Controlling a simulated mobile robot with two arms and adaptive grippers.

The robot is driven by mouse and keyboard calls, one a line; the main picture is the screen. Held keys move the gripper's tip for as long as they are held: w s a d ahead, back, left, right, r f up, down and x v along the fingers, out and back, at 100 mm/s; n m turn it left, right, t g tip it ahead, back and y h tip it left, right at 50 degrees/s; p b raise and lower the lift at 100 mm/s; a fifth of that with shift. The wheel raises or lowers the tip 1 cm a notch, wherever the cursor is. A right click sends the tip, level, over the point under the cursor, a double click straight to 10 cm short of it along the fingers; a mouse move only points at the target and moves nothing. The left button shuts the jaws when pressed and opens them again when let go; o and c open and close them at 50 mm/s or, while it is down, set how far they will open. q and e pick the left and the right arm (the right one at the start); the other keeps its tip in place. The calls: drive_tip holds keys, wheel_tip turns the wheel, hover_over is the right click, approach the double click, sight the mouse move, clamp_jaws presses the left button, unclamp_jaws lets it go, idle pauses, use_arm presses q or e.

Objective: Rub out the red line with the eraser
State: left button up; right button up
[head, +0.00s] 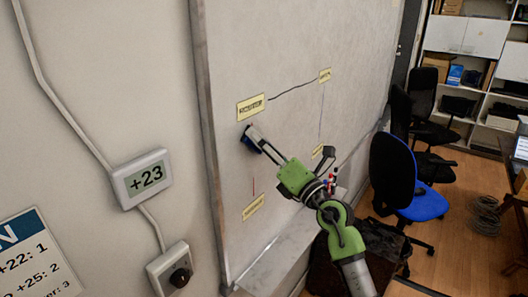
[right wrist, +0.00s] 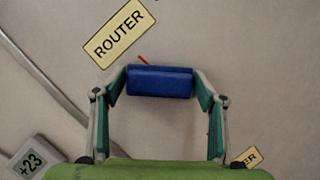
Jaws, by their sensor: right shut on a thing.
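My right gripper (head: 254,139) is shut on the blue eraser (head: 247,144) and holds it at the whiteboard, just below the upper left yellow label (head: 251,107). In the right wrist view the eraser (right wrist: 158,82) lies between the fingertips, and that label (right wrist: 120,35) reads ROUTER. The red line (head: 253,187) shows as a short vertical stretch above the lower left label (head: 253,207). A short red bit (right wrist: 143,60) also shows between the eraser and the ROUTER label. The eraser and gripper hide the line's middle. I cannot tell whether the eraser touches the board. My left gripper is not in view.
A black line (head: 293,91) joins the upper labels, and a bluish line (head: 322,112) runs down the right. The pen tray (head: 285,250) runs below the board, with markers (head: 331,181) near my arm. A blue chair (head: 395,175) stands at right.

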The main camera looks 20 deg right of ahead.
drive_tip(key=shift+r, duration=2.2)
drive_tip(key=shift+f+b, duration=3.25)
drive_tip(key=shift+f, duration=2.65)
drive_tip(key=shift+f+b, duration=3.75)
drive_tip(key=shift+f, duration=1.8)
drive_tip(key=shift+r, duration=0.1)
drive_tip(key=shift+d, duration=0.1)
drive_tip(key=shift+s+d, duration=0.2)
drive_tip(key=shift+s, duration=0.1)
drive_tip(key=shift+s+d+p, duration=0.25)
drive_tip(key=shift+s+d, duration=0.55)
drive_tip(key=shift+s, duration=0.25)
drive_tip(key=shift+s+d+p, duration=0.2)
drive_tip(key=shift+s+d, duration=0.6)
drive_tip(key=shift+s, duration=0.2)
